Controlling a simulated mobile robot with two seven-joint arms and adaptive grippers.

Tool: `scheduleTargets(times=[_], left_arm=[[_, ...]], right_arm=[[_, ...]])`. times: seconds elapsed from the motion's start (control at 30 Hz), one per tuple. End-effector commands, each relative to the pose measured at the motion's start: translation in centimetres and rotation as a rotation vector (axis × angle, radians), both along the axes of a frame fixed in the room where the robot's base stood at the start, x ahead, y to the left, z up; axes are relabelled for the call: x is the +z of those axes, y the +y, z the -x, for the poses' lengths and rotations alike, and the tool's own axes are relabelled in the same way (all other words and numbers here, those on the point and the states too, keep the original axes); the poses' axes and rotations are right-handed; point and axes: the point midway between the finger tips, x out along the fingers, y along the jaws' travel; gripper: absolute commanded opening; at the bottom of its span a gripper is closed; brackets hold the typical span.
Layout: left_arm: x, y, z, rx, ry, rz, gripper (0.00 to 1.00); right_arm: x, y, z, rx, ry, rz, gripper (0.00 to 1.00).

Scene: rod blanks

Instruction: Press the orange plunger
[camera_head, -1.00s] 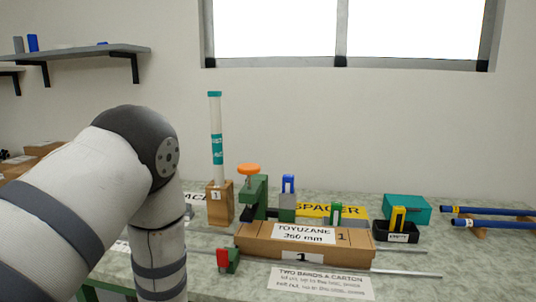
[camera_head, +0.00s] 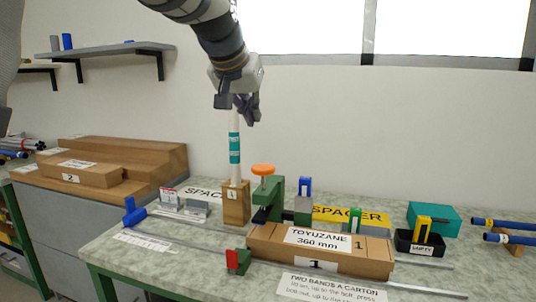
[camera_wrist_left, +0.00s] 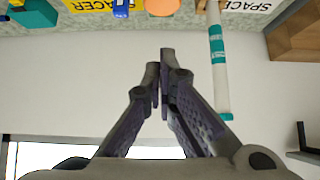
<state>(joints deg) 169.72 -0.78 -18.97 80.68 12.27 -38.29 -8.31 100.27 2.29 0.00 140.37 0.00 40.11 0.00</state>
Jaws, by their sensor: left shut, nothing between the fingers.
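The orange plunger (camera_head: 263,169) is a round knob on top of a green press (camera_head: 270,200) on the bench. It also shows upside down at the top of the left wrist view (camera_wrist_left: 162,6). My left gripper (camera_head: 250,118) is shut and empty. It hangs in the air above and slightly left of the plunger, apart from it, close to the upper end of a white tube with teal bands (camera_head: 235,148). The tube stands upright in a wooden block (camera_head: 236,203). In the left wrist view the fingertips (camera_wrist_left: 160,58) meet below the plunger in the picture. My right gripper is not in view.
A cardboard carton (camera_head: 270,243) marked TOYUZANE 360 mm lies in front of the press. A blue-topped post (camera_head: 305,187) stands right beside the press. A black tray (camera_head: 418,245) and a teal box (camera_head: 440,219) are further right. Wooden boxes (camera_head: 140,155) lie at the left.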

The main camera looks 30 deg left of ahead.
Motion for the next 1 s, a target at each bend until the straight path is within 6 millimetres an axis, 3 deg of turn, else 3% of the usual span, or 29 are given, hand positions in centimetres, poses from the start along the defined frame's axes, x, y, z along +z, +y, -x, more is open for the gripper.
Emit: scheduleTargets(times=[0.27,0.7,1.0], left_arm=[[-1.1,0.2,-0.9,-0.001,0.004,0.001,0.00],[-8.2,1.7,-7.2,0.000,0.009,0.002,0.00],[-10.9,1.6,-6.9,0.000,-0.002,0.001,0.00]], right_arm=[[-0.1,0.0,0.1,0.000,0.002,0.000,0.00],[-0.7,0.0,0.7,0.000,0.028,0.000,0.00],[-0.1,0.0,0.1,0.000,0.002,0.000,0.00]])
